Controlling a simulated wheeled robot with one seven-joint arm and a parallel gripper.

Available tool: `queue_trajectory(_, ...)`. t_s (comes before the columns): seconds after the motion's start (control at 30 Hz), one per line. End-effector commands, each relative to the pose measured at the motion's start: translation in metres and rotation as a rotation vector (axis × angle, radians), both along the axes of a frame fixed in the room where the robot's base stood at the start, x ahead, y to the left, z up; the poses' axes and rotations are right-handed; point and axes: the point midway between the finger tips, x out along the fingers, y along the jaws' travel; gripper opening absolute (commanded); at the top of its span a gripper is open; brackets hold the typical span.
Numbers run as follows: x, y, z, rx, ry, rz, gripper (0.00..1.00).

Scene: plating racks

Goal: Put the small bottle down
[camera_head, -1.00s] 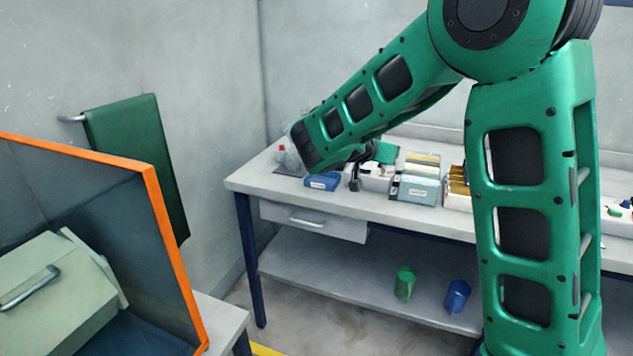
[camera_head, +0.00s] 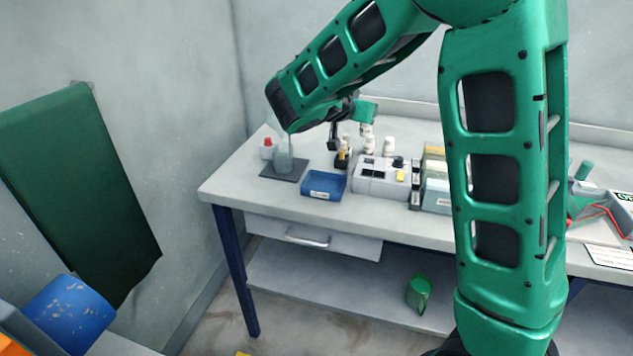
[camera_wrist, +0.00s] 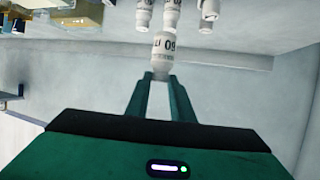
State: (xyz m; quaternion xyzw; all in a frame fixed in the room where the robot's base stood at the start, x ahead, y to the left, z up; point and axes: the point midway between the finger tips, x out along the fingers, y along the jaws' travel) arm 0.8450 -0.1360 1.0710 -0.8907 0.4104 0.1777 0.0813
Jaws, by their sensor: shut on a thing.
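The small bottle (camera_wrist: 163,46) is white with dark print on its label. In the wrist view it sits between the fingertips of my gripper (camera_wrist: 161,78), which is shut on it. In the head view my gripper's green body (camera_head: 367,112) is over the back of the workbench (camera_head: 232,192). A white bottle shows just below it; I cannot tell for certain from there which bottle is held. In the wrist view several similar white bottles (camera_wrist: 210,12) are close beyond the held one. The held bottle's base contact is not clear.
A grey block with wells (camera_head: 368,187), a blue tray (camera_head: 324,185) and a clear vessel on a dark pad (camera_head: 270,174) stand on the bench. A red-capped bottle (camera_head: 267,149) is at the back left. The front left bench edge is clear.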

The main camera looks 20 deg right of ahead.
Motion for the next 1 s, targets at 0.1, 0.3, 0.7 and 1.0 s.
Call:
queue_trajectory(0.1, 0.0, 0.002, 0.0, 0.0, 0.0, 0.003, 0.0)
queue_trajectory(0.3, 0.001, 0.006, 0.0, 0.0, 0.0, 0.008, 0.0)
queue_trajectory(0.7, -0.017, 0.073, -0.001, -0.002, 0.017, 0.023, 0.0)
queue_trajectory(1.0, -0.06, 0.156, 0.002, -0.007, 0.022, 0.025, 0.0)
